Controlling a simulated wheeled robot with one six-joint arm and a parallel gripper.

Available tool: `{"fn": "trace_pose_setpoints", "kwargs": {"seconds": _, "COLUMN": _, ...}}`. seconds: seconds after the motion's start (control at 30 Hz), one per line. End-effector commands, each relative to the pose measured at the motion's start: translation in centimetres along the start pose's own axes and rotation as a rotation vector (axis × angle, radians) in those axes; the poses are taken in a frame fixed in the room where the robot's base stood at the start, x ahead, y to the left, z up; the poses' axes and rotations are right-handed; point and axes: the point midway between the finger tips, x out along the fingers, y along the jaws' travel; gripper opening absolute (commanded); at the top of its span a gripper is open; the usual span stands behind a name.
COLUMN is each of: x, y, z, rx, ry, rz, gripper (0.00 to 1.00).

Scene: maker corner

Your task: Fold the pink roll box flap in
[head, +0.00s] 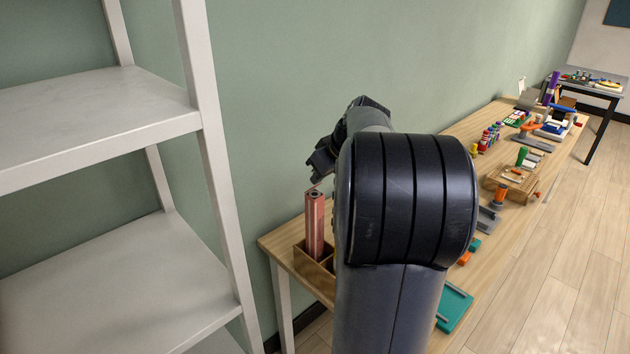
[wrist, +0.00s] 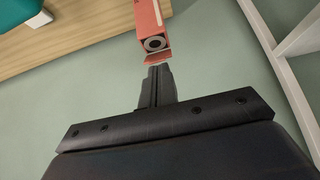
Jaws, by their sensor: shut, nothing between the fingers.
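The pink roll box (head: 315,224) stands upright in a wooden holder (head: 313,266) at the near left end of the bench. In the wrist view the box (wrist: 149,22) shows its open end with a dark roll core inside. Its flap (wrist: 156,57) sticks out from the edge of that end on the side nearer my gripper. My gripper (wrist: 157,72) is shut and empty, its fingertips right by the flap; I cannot tell whether they touch it. In the head view my gripper (head: 317,169) is just above the box top, partly hidden by my arm.
A white shelf unit (head: 205,150) stands at the left, close to the bench end. The green wall runs behind the bench (head: 285,236).

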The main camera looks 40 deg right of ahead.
Motion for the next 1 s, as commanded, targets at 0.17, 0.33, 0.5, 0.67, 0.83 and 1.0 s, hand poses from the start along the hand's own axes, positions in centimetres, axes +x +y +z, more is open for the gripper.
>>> {"fn": "trace_pose_setpoints", "kwargs": {"seconds": 0.17, "x": 0.8, "y": 0.0, "z": 1.4, "rx": 0.001, "ry": 0.098, "rz": 0.003, "gripper": 0.00}}
{"fn": "trace_pose_setpoints", "kwargs": {"seconds": 0.33, "x": 0.8, "y": 0.0, "z": 2.0, "rx": 0.001, "ry": 0.196, "rz": 0.002, "gripper": 0.00}}
{"fn": "trace_pose_setpoints", "kwargs": {"seconds": 0.5, "x": 0.7, "y": 0.0, "z": 2.4, "rx": -0.001, "ry": 0.258, "rz": 0.002, "gripper": 0.00}}
{"fn": "trace_pose_setpoints", "kwargs": {"seconds": 0.67, "x": 0.7, "y": 0.0, "z": 3.0, "rx": -0.001, "ry": 0.255, "rz": 0.002, "gripper": 0.00}}
{"fn": "trace_pose_setpoints", "kwargs": {"seconds": 0.83, "x": 0.8, "y": 0.0, "z": 3.5, "rx": 0.000, "ry": 0.254, "rz": 0.000, "gripper": 0.00}}
{"fn": "trace_pose_setpoints", "kwargs": {"seconds": 1.0, "x": 1.0, "y": 0.0, "z": 4.0, "rx": 0.000, "ry": 0.254, "rz": 0.000, "gripper": 0.00}}
